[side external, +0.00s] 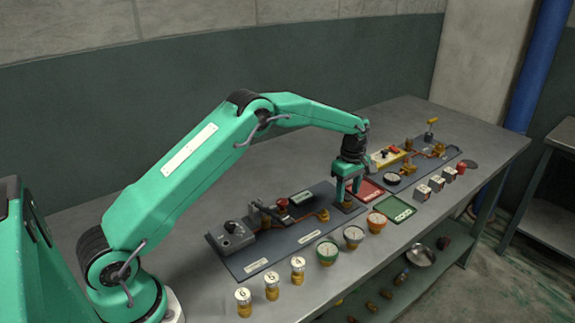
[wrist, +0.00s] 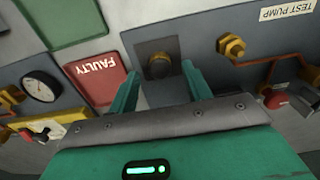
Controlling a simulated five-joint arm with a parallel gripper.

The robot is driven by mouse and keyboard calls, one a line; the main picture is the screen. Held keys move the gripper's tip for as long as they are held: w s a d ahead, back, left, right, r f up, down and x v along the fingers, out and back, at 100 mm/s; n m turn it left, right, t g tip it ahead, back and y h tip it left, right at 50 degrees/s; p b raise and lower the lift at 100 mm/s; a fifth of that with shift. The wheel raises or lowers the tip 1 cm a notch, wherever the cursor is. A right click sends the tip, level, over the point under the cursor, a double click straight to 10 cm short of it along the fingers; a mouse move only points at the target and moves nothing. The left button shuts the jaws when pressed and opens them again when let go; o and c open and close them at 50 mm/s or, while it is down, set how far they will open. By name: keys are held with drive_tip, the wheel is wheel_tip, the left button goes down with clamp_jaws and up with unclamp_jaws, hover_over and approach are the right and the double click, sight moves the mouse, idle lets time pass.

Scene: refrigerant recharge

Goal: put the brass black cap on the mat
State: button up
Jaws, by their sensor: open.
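A dark brass cap (wrist: 159,65) sits on a small dark square mat (wrist: 145,47) in the wrist view. My gripper (wrist: 160,72) is open, with one teal finger on each side of the cap. I cannot tell whether the fingers touch it. In the side view my gripper (side external: 347,197) points down, low over the dark square mat (side external: 350,209) at the end of the near grey board. The cap is hard to make out there, between the fingers.
A red tray (side external: 369,190) marked FAULTY and a green tray (side external: 398,209) lie just right of my gripper. Gauges (side external: 353,236) and brass canisters (side external: 271,285) line the front edge. The test pump board (side external: 270,247) with brass fittings lies left. Small blocks (side external: 436,182) stand right.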

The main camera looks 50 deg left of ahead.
sight(347, 198)
wheel_tip(347, 198, up, 10)
idle(0.5)
drive_tip(key=shift+r, duration=0.1)
idle(0.4)
drive_tip(key=s+d+r+m+t, duration=0.25)
drive_tip(key=s+r+m, duration=0.65)
drive_tip(key=s+r, duration=0.75)
drive_tip(key=s+f+m+t, duration=0.1)
drive_tip(key=s+f+m, duration=0.2)
drive_tip(key=s, duration=0.8)
drive_tip(key=s+d+f+m+t, duration=0.1)
drive_tip(key=s+f+m+t, duration=0.1)
drive_tip(key=s+m, duration=0.4)
drive_tip(key=shift+s+f, duration=0.4)
drive_tip(key=shift+s, duration=2.4)
